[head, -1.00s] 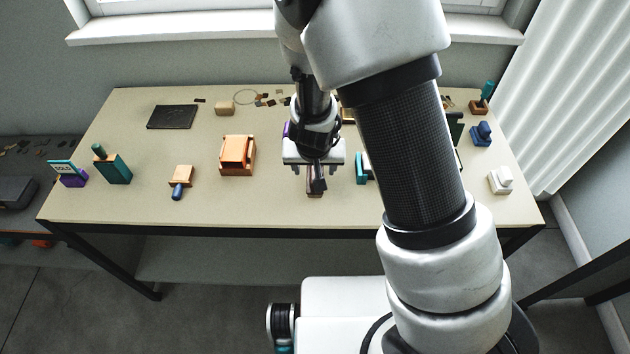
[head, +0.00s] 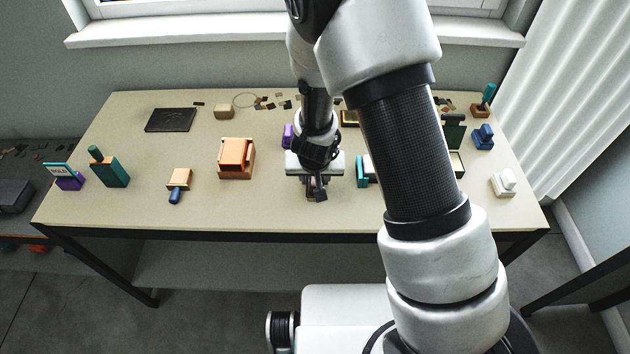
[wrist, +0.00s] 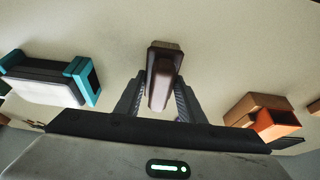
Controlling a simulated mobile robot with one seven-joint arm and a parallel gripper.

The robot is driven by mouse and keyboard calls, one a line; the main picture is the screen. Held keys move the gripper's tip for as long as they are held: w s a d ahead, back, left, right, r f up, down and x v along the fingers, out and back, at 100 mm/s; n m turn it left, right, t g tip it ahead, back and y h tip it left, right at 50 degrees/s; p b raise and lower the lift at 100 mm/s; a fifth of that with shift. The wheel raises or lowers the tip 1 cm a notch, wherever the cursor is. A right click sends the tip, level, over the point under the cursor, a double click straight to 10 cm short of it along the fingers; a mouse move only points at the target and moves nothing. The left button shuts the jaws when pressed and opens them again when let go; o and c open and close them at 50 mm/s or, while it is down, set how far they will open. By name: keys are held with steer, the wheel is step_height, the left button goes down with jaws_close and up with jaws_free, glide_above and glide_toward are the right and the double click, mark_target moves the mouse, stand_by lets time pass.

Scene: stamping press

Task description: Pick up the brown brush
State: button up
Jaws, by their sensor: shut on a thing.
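The brown brush (wrist: 161,84) shows in the wrist view, with a long rounded handle on a darker brown block. My gripper (wrist: 160,100) has one finger on each side of the handle and is shut on it. In the head view my gripper (head: 317,190) is low over the front middle of the table, and the brush is mostly hidden behind it. I cannot tell whether the brush's block touches the table.
An orange-brown block (head: 236,158) stands left of my gripper on the table (head: 270,212). A teal and dark object (head: 362,172) is close on the right, and a purple piece (head: 287,136) is behind. The table's front edge is near; bare surface lies between the objects.

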step_height(320, 180, up, 10)
steer(key=p, duration=0.4)
